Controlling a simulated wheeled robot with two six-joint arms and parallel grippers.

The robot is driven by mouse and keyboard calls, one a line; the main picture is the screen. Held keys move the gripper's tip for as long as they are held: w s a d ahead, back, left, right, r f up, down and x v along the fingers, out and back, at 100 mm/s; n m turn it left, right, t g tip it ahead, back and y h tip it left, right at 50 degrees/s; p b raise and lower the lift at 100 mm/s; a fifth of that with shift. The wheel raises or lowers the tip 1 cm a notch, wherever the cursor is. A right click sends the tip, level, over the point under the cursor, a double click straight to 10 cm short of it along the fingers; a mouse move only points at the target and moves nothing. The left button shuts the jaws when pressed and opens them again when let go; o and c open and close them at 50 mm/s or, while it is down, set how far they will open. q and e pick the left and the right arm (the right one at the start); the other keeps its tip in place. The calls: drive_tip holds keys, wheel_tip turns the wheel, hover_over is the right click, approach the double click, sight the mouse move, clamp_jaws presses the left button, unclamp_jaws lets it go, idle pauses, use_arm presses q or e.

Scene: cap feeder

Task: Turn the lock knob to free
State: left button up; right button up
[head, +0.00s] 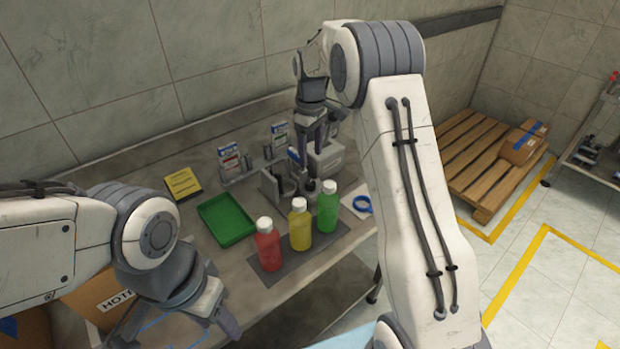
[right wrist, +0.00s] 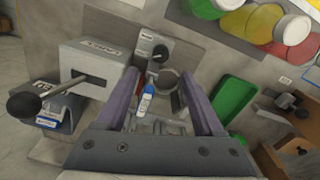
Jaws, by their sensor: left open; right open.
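A pale feeder box (head: 325,160) stands on the bench; it also shows in the right wrist view (right wrist: 92,62), with a rod ending in a dark ball (right wrist: 22,105). A small dark knob (right wrist: 160,53) sits by a labelled grey bracket (right wrist: 150,42) beside the box. I cannot tell for sure that this is the lock knob, nor read its setting. My right gripper (head: 311,162) is open and points down over the feeder; in the right wrist view the small knob appears between its fingertips (right wrist: 160,68), contact unclear. My left gripper (head: 172,332) is open and empty near the bench's front.
Red (head: 267,245), yellow (head: 300,225) and green (head: 328,207) bottles stand on a dark mat in front of the feeder. A green tray (head: 228,220) and a yellow box (head: 183,184) are to the left. Blue tape (head: 362,204) lies right of the bottles.

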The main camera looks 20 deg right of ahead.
sight(310, 182)
wheel_tip(310, 182, down, 10)
drive_tip(key=shift+a+r+p, duration=0.1)
drive_tip(key=shift+r+p, duration=0.05)
drive_tip(key=shift+p, duration=0.45)
clamp_jaws()
